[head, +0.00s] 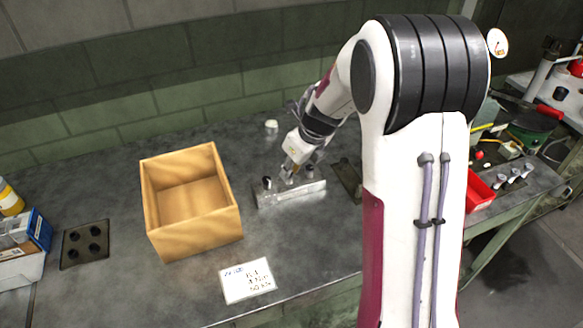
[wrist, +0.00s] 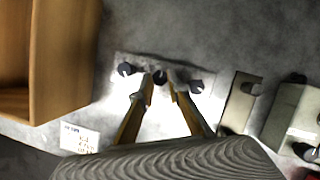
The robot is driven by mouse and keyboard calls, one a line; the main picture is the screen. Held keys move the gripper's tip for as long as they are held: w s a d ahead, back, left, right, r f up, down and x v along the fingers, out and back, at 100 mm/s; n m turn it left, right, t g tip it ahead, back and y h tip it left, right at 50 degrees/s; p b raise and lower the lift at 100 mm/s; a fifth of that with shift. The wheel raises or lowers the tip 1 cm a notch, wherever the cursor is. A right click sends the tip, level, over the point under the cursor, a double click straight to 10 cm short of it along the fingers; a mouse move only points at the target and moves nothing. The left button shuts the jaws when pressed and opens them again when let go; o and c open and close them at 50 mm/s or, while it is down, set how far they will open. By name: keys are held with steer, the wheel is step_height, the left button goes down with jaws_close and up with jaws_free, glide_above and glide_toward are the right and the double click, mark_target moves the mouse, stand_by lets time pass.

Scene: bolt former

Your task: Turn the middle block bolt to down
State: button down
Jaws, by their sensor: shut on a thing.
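The metal block (head: 272,199) lies on the grey table right of the wooden box. It also shows in the wrist view (wrist: 180,68), with three dark bolts in a row: a left bolt (wrist: 125,69), the middle bolt (wrist: 160,76) and a right bolt (wrist: 196,86). My gripper (wrist: 161,82) is shut on the middle bolt, one yellowish finger on each side of its head. In the head view my gripper (head: 290,173) comes down on the block from behind and hides the middle bolt. The left bolt (head: 267,182) stands clear there. Bright glare hides the block's lower part in the wrist view.
The open wooden box (head: 191,243) stands left of the block. A white paper note (head: 247,281) lies in front. A plate with dark holes (head: 84,245) is at the far left. A dark metal part (head: 347,178) lies close right of the block. A red bin (head: 480,191) stands farther right.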

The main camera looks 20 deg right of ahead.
steer(key=shift+r+m+h, duration=0.1)
steer(key=shift+m+h, duration=0.2)
steer(key=shift+m, duration=0.5)
steer(key=shift+a+m, duration=0.1)
steer(key=shift+m, duration=0.3)
steer(key=c, duration=1.9)
jaws_free()
steer(key=shift+v, duration=3.75)
steer(key=shift+s+a, duration=0.1)
